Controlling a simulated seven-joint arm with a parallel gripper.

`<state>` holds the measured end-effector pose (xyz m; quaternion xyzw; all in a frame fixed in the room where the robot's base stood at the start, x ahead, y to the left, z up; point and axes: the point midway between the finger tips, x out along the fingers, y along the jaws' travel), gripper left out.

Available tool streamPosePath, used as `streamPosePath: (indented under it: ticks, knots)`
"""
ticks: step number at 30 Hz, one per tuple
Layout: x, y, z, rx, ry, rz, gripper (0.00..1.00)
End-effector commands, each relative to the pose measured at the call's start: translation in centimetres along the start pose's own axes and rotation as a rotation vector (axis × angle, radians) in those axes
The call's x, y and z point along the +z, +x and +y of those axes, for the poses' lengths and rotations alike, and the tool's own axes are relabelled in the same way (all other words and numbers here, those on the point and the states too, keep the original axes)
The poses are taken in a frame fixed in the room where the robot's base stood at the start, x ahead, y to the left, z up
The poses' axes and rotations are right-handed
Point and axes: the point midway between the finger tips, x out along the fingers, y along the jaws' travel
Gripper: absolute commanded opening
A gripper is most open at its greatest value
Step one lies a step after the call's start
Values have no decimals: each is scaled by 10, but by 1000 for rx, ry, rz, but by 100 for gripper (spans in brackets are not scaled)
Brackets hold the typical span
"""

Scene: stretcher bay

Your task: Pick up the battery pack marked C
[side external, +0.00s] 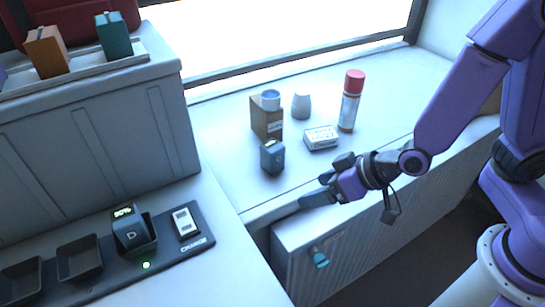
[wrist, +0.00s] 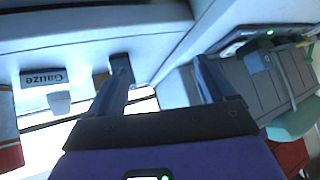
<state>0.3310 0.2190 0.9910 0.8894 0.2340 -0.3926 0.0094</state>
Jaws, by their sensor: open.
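A small dark blue-grey pack (side external: 272,158) stands on the counter, left of my gripper; I cannot read a letter on it. A dark pack marked D (side external: 131,232) sits tilted in a bay of the charging dock (side external: 196,248), with a lit display. A teal pack (side external: 114,37) and an orange pack (side external: 47,53) stand on the ledge at upper left, their marks unreadable. My gripper (side external: 312,190) is open, low over the counter's front edge, apart from the blue-grey pack. In the wrist view its two fingers (wrist: 163,76) are spread with nothing held between them.
Behind the blue-grey pack stand a brown box (side external: 266,122), a white jar (side external: 302,105), a red-capped can (side external: 350,100) and a white box (side external: 321,138), apparently the Gauze box (wrist: 42,79). Two dock bays (side external: 79,257) are empty.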

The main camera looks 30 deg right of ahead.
Motion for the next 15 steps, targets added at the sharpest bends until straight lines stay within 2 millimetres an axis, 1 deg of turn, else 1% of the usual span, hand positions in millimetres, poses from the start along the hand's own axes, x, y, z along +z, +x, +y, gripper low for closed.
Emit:
streamPosePath:
  ticks: [1,3,6,10,15]
  knots:
    - [-4,9,8,46,12,50,83]
    - [-14,17,20,110,28,134,83]
    - [-25,23,36,195,35,244,83]
    - [-37,23,51,277,26,351,83]
    - [-44,22,59,323,15,415,83]
